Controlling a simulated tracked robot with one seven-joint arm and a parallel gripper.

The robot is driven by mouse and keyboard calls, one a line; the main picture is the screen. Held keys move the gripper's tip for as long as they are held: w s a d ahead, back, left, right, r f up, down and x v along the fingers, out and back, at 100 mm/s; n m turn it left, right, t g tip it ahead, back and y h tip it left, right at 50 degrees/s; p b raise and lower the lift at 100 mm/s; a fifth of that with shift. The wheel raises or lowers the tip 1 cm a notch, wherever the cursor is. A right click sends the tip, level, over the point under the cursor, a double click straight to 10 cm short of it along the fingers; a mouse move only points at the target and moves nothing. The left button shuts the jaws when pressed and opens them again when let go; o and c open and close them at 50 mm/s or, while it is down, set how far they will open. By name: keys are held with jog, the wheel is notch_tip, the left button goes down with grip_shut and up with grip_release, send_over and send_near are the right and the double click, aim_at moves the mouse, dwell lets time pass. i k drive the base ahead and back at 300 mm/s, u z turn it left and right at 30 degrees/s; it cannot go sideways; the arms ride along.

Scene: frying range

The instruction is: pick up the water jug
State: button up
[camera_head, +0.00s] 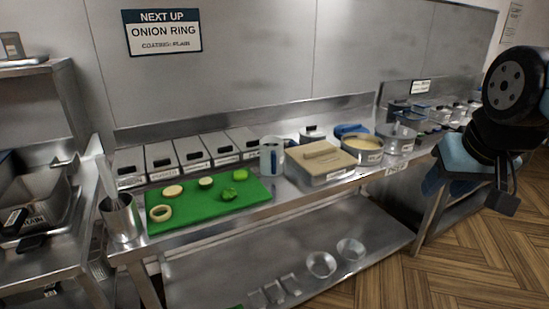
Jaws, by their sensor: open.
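A pale, clear-looking jug (271,157) with a blue mark stands upright on the steel counter, just right of the green cutting board. It matches the water jug. Its handle is hard to make out. My gripper (452,168) hangs at the right side of the picture, below a black arm joint, with light blue and black parts. It is open and well to the right of the jug, apart from it. I see nothing between its jaws, though its fingertips are only partly clear.
The green board (245,207) holds onion pieces and green vegetables. Lidded bins (193,152) stand behind it, a steel cup (121,218) at left. A beige-lidded box (320,162) and a round pan (362,148) stand right of the jug. Floor at lower right is clear.

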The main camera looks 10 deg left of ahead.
aim_at(271, 148)
jog(key=u, duration=0.85)
jog(key=i, duration=0.15)
jog(key=z, duration=3.1)
jog(key=k, duration=1.2)
jog(key=u, duration=4.2)
jog(key=k, duration=0.1)
jog(key=z, duration=1.9)
